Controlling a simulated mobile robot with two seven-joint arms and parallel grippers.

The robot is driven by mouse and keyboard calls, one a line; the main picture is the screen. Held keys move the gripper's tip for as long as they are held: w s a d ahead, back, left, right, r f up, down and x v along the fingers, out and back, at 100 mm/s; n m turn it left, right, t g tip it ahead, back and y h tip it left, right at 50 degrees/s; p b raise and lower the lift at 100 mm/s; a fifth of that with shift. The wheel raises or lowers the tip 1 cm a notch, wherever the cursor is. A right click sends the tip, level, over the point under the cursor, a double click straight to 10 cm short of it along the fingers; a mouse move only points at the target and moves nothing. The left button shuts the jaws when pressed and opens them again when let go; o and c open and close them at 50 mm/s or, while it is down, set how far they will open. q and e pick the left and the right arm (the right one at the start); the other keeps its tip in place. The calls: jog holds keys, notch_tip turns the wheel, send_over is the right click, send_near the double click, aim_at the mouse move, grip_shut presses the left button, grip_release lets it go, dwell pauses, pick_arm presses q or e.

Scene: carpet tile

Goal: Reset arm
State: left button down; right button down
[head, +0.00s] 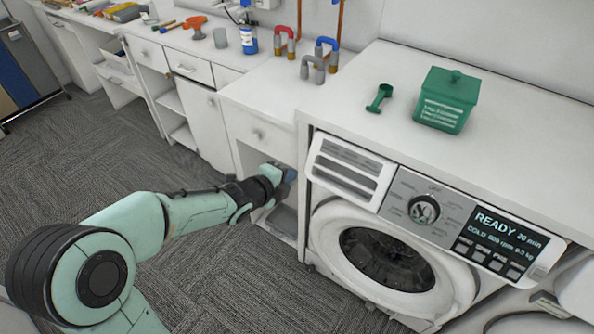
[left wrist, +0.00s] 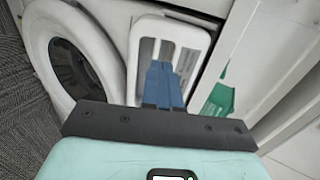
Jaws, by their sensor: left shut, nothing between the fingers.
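My left arm comes in from the left, and its left gripper (head: 288,175) is low beside the left front edge of the washing machine (head: 325,225), before the open shelf space of the cabinet. The blue fingers also show in the left wrist view (left wrist: 161,82); they are shut together with nothing between them. Behind them in that view is a white rounded panel (left wrist: 141,55) with a label. Whether the fingertips touch it I cannot tell. My right gripper is in neither view.
The washing machine's round door (head: 388,258) looks closed and its display reads READY. On the counter (head: 345,100) above stand a green lidded box (head: 447,100), a green scoop (head: 379,98) and several pipe pieces (head: 313,68). Carpet floor (head: 110,160) lies open at left.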

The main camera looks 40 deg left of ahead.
pick_arm(q)
jog(key=v, duration=0.3)
jog(key=shift+f, duration=0.1)
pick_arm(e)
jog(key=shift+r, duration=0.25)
